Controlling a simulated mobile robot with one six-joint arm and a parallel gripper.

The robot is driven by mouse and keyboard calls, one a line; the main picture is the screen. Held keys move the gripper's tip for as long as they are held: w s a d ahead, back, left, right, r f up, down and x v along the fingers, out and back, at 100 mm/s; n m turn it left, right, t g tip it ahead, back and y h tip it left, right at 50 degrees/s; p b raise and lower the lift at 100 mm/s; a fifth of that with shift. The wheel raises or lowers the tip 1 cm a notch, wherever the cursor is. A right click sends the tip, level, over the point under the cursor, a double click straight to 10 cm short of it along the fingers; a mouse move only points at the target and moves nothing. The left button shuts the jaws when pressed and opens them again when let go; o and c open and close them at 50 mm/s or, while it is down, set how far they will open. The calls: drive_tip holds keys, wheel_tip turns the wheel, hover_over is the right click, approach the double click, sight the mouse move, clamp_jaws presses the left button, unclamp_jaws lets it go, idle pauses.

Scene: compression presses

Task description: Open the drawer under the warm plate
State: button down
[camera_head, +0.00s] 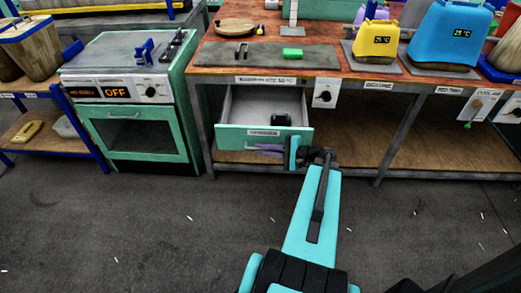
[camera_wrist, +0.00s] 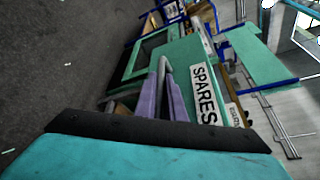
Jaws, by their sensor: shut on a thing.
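The drawer (camera_head: 226,137) under the table stands pulled out, with its green front forward and its grey inside showing. The wrist view shows the drawer front (camera_wrist: 190,62) close up, with a SPARES label. The grey warm plate (camera_head: 262,62) is on the tabletop above. My gripper (camera_head: 258,149) is at the lower part of the drawer front, its purple fingers shut on the drawer's handle. The fingers (camera_wrist: 161,92) also show in the wrist view.
A green oven (camera_head: 140,134) stands left of the drawer. The table's leg (camera_head: 399,136) and lower shelf (camera_head: 345,140) are to the right. A yellow container (camera_head: 376,41) and a blue container (camera_head: 450,38) stand on the tabletop. The floor in front is mostly clear.

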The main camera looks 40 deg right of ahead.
drive_tip(key=shift+s, duration=0.1)
idle(0.3)
drive_tip(key=c, duration=2.1)
unclamp_jaws()
drive_tip(key=shift+s, duration=0.2)
drive_tip(key=shift+v, duration=6.8)
drive_tip(key=shift+w+r, duration=0.1)
drive_tip(key=shift+w, duration=0.05)
